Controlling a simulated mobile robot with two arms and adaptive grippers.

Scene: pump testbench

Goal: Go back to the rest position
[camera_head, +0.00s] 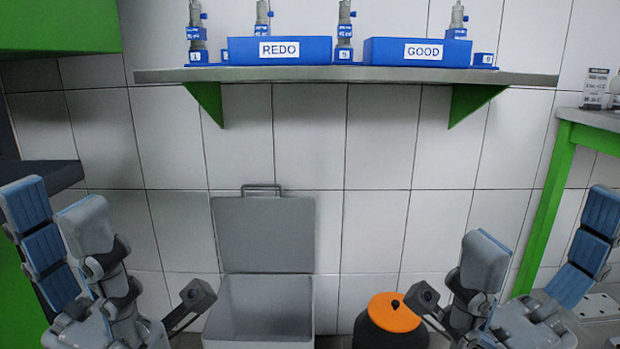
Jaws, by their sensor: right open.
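My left gripper (52,208) is at the lower left of the head view. Its two fingers, one showing blue pads and one grey, stand apart with nothing visible between them. My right gripper (542,228) is at the lower right, pointing up in much the same way. Its fingers are spread wide and empty. Both grippers are below the shelf and touch nothing that I can see. The rest position itself is not marked in the view.
A shelf (345,77) on green brackets carries a blue REDO box (279,50), a blue GOOD box (417,51) and several pumps. Below are an open grey bin (265,232) and an orange-lidded black container (393,312). A green-legged table (553,205) stands right.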

